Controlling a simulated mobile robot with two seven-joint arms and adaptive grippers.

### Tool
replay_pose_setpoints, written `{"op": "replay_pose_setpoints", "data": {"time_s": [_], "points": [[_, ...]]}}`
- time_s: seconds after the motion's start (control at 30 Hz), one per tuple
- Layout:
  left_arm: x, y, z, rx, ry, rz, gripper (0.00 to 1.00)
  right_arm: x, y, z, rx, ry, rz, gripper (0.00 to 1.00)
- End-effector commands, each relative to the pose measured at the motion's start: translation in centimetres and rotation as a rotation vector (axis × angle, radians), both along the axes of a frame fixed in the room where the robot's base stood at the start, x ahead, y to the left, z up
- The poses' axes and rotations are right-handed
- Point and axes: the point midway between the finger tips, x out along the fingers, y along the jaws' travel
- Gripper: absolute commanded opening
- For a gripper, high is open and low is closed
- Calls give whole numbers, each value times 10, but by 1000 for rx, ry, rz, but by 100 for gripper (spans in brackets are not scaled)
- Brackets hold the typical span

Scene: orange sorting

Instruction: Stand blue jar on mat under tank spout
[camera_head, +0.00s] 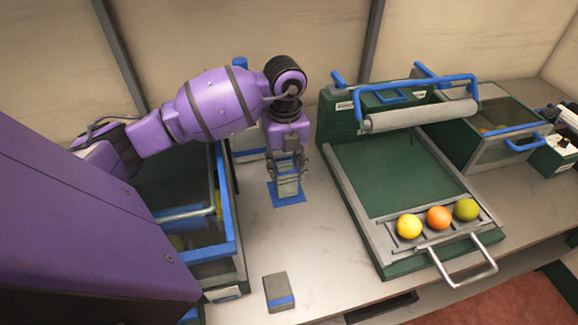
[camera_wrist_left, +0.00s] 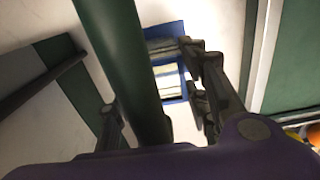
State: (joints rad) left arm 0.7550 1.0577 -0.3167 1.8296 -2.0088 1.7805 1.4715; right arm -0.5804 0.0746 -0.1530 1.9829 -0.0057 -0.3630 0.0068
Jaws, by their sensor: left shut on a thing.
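My left gripper (camera_head: 288,174) points down over the blue mat (camera_head: 274,200) in the head view and is shut on the jar (camera_head: 288,187). The jar looks pale and see-through, is upright, and is partly hidden by the fingers. Its foot appears over the mat; I cannot tell whether it touches. In the left wrist view the mat (camera_wrist_left: 178,29) shows beyond the jar (camera_wrist_left: 165,70), and a dark green cylinder (camera_wrist_left: 120,70) hides part of the jar and the gripper (camera_wrist_left: 152,100). The tank and its spout are mostly hidden behind my arm in the head view. My right gripper is out of view.
A green tray (camera_head: 385,180) with a roller (camera_head: 422,115) and several fruits stands to the right. A blue-rimmed bin (camera_head: 228,245) is at left. A grey block (camera_head: 279,292) with a blue band lies at the front. Bare tabletop (camera_head: 320,240) lies between.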

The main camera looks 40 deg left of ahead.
Motion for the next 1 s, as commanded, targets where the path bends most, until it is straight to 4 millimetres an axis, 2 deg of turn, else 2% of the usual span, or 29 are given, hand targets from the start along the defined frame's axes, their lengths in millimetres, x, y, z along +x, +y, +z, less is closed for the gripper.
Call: {"op": "replay_pose_setpoints", "data": {"time_s": [0.17,0.33,0.37,0.5,0.83,1.0], "points": [[1,0,4,0,-6,0,4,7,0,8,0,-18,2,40],[1,0,-1,1,-3,0,4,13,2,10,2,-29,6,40],[1,0,-1,1,-3,0,44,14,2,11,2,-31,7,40],[1,0,0,1,-3,0,60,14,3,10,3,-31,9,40],[1,0,2,0,-5,0,60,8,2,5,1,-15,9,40],[2,0,22,1,-8,0,60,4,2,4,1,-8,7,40]]}}
